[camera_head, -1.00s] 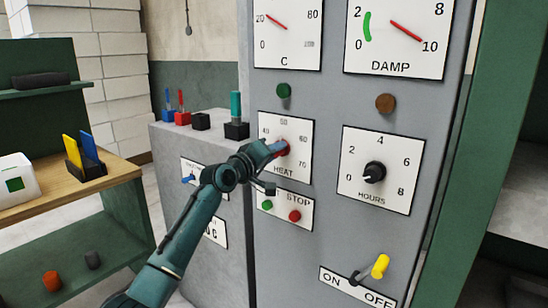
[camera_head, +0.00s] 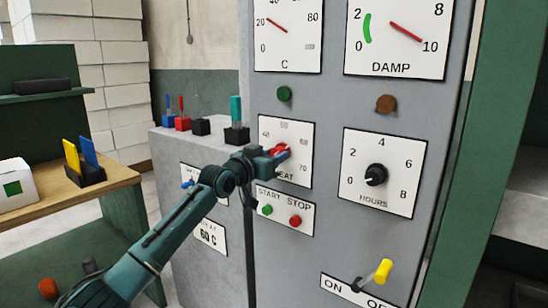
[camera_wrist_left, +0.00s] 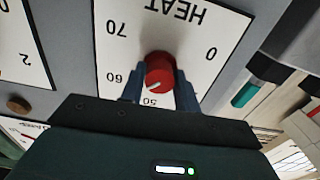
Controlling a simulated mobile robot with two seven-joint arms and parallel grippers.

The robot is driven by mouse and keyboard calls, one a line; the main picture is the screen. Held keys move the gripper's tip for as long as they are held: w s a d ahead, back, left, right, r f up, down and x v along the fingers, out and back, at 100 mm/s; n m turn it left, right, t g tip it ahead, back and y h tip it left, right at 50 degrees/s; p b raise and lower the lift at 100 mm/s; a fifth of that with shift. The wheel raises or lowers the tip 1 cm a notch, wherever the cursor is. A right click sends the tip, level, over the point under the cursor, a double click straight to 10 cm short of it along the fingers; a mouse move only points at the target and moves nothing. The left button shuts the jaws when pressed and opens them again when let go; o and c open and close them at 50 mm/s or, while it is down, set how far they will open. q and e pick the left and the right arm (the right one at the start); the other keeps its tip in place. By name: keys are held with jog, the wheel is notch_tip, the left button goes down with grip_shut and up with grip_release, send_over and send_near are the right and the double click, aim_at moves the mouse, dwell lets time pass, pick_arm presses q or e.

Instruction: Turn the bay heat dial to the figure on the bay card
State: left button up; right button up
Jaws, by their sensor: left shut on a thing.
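The heat dial is a red knob (camera_wrist_left: 160,72) on a white HEAT plate (camera_head: 302,170) on the grey cabinet. My left gripper (camera_head: 276,154) is at the dial. In the left wrist view its two blue fingers (camera_wrist_left: 158,85) stand on both sides of the knob, shut on it. That view shows the plate upside down. The knob's white mark points down and slightly left, close to the 50 and short of the 60. The bay card (camera_head: 208,237) on the lower grey cabinet reads 60 C; its upper line is small. My right gripper is out of view.
Below the dial are green START (camera_head: 267,210) and red STOP (camera_head: 295,221) buttons. The HOURS dial (camera_head: 375,174) is to the right, with a yellow-tipped ON/OFF lever (camera_head: 382,271) below. Colored handles in blocks (camera_head: 236,132) stand on the lower cabinet.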

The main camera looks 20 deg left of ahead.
pick_arm(q)
jog(key=shift+m, duration=1.1)
jog(key=o, duration=1)
jog(key=shift+c, duration=0.2)
jog(key=v, duration=1.3)
jog(key=shift+b, duration=0.4)
